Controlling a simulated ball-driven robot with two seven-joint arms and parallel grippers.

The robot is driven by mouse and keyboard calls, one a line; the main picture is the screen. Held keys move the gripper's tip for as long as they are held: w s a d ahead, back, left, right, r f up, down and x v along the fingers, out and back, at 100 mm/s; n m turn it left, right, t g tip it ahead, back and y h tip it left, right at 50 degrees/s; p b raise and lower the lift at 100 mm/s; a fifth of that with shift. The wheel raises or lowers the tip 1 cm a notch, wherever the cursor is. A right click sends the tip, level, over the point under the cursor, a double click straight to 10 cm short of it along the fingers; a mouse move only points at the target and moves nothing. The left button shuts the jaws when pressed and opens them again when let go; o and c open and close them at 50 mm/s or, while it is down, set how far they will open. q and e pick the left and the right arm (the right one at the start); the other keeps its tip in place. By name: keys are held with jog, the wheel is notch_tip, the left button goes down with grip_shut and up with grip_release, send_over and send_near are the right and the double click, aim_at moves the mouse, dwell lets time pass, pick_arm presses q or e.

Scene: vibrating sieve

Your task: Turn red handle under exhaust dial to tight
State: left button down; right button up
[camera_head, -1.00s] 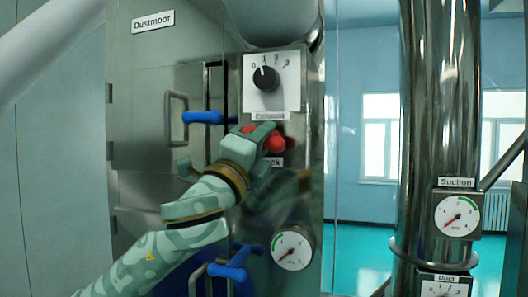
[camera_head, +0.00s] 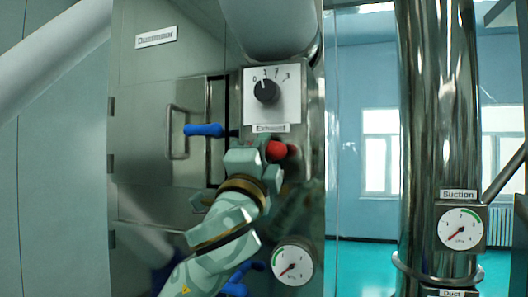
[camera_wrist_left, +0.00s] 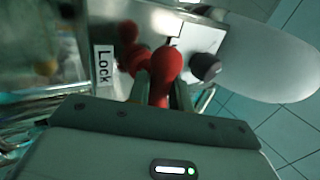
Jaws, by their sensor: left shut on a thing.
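The red handle (camera_head: 277,150) is on the steel cabinet, just below the Exhaust label. In the head view only its round red end shows; my gripper hides the rest. My left gripper (camera_head: 262,150) reaches up to it from below. In the left wrist view the red handle (camera_wrist_left: 165,64) stands between the two fingers of my left gripper (camera_wrist_left: 160,88), which are shut on it. Further red rounded parts of the fitting show beside it, near a Lock label (camera_wrist_left: 103,65). The exhaust dial (camera_head: 267,90) is a black knob on a white plate above. My right gripper is not in view.
A blue handle (camera_head: 204,130) sticks out left of my gripper, by the cabinet door's grip (camera_head: 177,132). A round gauge (camera_head: 292,264) is mounted below right of my arm. The Suction gauge (camera_head: 460,229) is on the steel pipe at right.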

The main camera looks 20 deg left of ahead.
pick_arm(q)
jog(key=c, duration=1.3)
grip_release()
jog(key=b+v, duration=0.6)
jog(key=v, duration=1)
jog(key=shift+s+a, duration=0.1)
jog(key=shift+s, duration=0.05)
